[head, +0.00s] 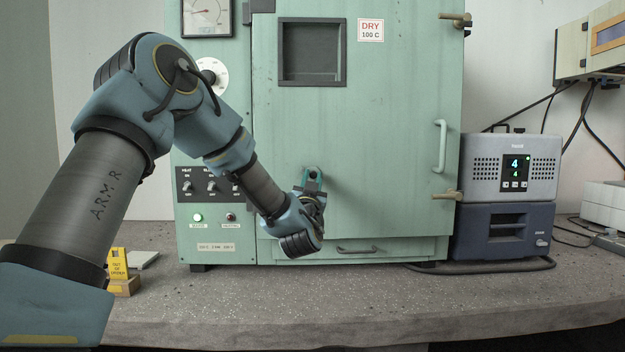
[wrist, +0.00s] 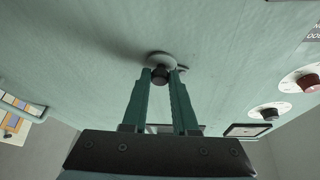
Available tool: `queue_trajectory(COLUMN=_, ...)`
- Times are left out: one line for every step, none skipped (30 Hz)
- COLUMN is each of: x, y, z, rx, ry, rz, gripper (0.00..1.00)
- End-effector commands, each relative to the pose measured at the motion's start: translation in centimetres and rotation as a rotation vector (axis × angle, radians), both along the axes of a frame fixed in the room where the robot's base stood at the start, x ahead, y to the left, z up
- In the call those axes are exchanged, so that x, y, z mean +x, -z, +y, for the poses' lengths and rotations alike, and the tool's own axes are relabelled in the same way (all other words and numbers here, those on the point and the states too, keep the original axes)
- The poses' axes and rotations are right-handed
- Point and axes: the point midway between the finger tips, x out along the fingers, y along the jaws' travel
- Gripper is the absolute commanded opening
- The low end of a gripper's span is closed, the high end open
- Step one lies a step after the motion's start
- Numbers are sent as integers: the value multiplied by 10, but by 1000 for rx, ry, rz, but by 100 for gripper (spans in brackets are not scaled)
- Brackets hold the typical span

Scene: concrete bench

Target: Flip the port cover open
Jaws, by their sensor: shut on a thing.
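The port cover (wrist: 161,58) is a small pale grey disc on the green oven door, with a dark round knob (wrist: 160,75) standing out from it. My gripper (wrist: 161,84) has its two teal fingers on either side of the knob, shut on it. In the head view my gripper (head: 313,182) is against the lower left of the door and hides most of the cover. A small piece shows beside the disc in the wrist view. I cannot tell whether any opening lies uncovered behind the disc.
The green oven door (head: 390,120) has a window, a handle (head: 440,145) at the right and hinges. A yellow block (head: 120,272) sits on the concrete bench (head: 400,300). A grey-blue unit (head: 508,190) stands at right. The bench front is clear.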

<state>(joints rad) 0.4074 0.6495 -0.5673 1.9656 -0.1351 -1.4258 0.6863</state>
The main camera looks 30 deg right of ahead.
Motion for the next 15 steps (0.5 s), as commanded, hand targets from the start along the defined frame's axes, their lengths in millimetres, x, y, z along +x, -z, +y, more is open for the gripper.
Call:
queue_trajectory(x=0, y=0, z=0, rx=0, ry=1, rz=0, gripper=0)
queue_trajectory(x=0, y=0, z=0, rx=0, ry=1, rz=0, gripper=0)
queue_trajectory(x=0, y=0, z=0, rx=0, ry=1, rz=0, gripper=0)
queue_trajectory(x=0, y=0, z=0, rx=0, ry=1, rz=1, gripper=0)
queue_trajectory(x=0, y=0, z=0, rx=0, ry=1, rz=1, gripper=0)
queue_trajectory(x=0, y=0, z=0, rx=-2, ry=1, rz=2, gripper=0)
queue_trajectory(x=-1, y=0, z=-1, rx=-5, ry=1, rz=2, gripper=0)
queue_trajectory(x=-1, y=1, z=-1, rx=-8, ry=2, rz=4, gripper=0)
queue_trajectory(x=-1, y=1, z=-1, rx=-15, ry=2, rz=6, gripper=0)
queue_trajectory(x=-1, y=1, z=-1, rx=-22, ry=2, rz=9, gripper=0)
queue_trajectory(x=-1, y=1, z=-1, rx=-30, ry=1, rz=13, gripper=0)
queue_trajectory(x=-1, y=1, z=-1, rx=-45, ry=2, rz=19, gripper=0)
queue_trajectory(x=-1, y=1, z=-2, rx=-57, ry=2, rz=24, gripper=0)
queue_trajectory(x=-1, y=1, z=-2, rx=-69, ry=1, rz=29, gripper=0)
queue_trajectory(x=-2, y=1, z=-2, rx=-91, ry=1, rz=39, gripper=0)
